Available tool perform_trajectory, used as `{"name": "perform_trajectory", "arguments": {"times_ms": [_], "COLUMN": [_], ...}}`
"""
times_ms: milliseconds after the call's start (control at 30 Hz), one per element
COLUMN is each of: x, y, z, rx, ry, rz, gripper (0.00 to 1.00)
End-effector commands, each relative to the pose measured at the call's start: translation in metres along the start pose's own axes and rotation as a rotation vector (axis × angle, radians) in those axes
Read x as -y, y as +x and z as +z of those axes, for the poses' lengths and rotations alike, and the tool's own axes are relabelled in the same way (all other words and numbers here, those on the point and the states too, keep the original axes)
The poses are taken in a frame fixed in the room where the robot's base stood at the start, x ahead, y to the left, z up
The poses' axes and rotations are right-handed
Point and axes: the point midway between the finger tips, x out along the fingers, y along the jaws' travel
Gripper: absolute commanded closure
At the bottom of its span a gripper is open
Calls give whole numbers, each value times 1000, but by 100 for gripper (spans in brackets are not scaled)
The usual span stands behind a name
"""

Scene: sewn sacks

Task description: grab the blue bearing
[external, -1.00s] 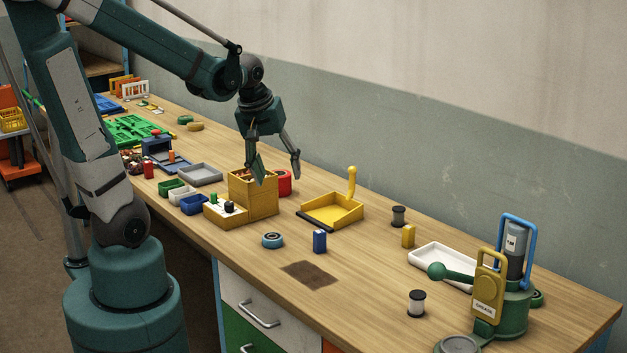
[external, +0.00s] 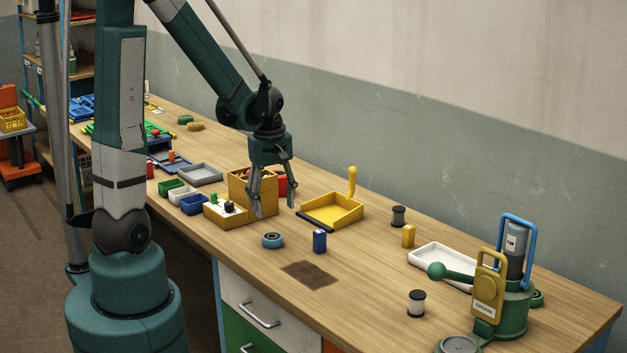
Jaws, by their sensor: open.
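The blue bearing (external: 272,241) is a small ring with a dark centre. It lies flat on the wooden bench, in front of the yellow box and left of a blue block. My gripper (external: 274,212) is open, its fingers pointing down. It hangs above and behind the bearing, with its left finger in front of the yellow box in the picture. Nothing shows between the fingers, and the bearing is in full view, apart from the fingers.
A dark stain (external: 311,275) marks the bare bench in front.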

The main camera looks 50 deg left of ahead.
Motion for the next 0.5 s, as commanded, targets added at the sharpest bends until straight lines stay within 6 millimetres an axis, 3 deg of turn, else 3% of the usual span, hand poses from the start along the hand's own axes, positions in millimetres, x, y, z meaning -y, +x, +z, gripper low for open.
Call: {"name": "perform_trajectory", "arguments": {"times_ms": [200, 500], "x": [1, 2], "y": [22, 28], "z": [-11, -13], "rx": [17, 21], "ry": [-92, -120], "rz": [-35, -46], "gripper": [45, 45]}}
